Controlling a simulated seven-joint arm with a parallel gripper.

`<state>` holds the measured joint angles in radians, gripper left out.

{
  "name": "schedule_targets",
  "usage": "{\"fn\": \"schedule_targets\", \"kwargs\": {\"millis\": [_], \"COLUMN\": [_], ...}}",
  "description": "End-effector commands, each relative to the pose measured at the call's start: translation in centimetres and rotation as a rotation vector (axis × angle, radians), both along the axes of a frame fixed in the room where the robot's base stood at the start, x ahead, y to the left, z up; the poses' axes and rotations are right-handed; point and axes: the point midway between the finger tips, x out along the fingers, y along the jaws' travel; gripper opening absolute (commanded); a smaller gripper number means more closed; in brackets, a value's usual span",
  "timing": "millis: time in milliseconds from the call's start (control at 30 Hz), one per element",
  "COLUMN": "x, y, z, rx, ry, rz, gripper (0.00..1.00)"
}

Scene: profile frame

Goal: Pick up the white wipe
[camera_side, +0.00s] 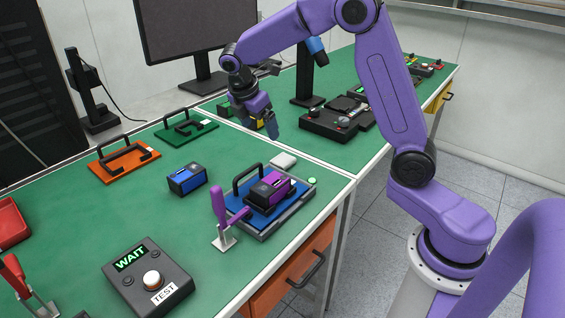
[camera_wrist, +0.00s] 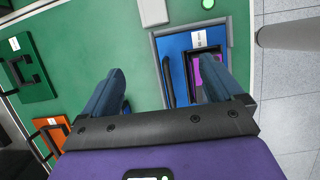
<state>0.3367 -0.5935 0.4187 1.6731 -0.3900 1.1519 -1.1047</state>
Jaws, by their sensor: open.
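The white wipe (camera_side: 283,160) is a small pale block lying on the green table, just behind the blue plate in the side view. It also shows at the top edge of the wrist view (camera_wrist: 153,12), partly cut off. My gripper (camera_side: 270,125) hangs above the table, apart from the wipe and behind it in the side view.
A blue plate (camera_side: 237,207) with a black handle carries a purple-and-black device (camera_side: 270,189), with a purple clamp (camera_side: 219,208) beside it. A round green button (camera_side: 312,181) lies near the wipe. A blue box (camera_side: 187,179) stands left; green (camera_side: 187,132) and orange (camera_side: 116,170) handled plates lie farther back.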

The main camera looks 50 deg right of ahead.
Motion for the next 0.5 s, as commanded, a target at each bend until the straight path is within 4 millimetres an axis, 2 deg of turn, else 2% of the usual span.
{"fn": "schedule_targets", "kwargs": {"millis": [100,267,500], "x": [1.3,1.8,1.7], "y": [-1.5,-2.5,-4.0], "z": [-0.3,-0.8,-4.4], "rx": [-0.023,-0.033,-0.034], "ry": [0.022,0.036,0.040], "rz": [0.015,0.023,0.023], "gripper": [0.94,0.94,0.94]}}
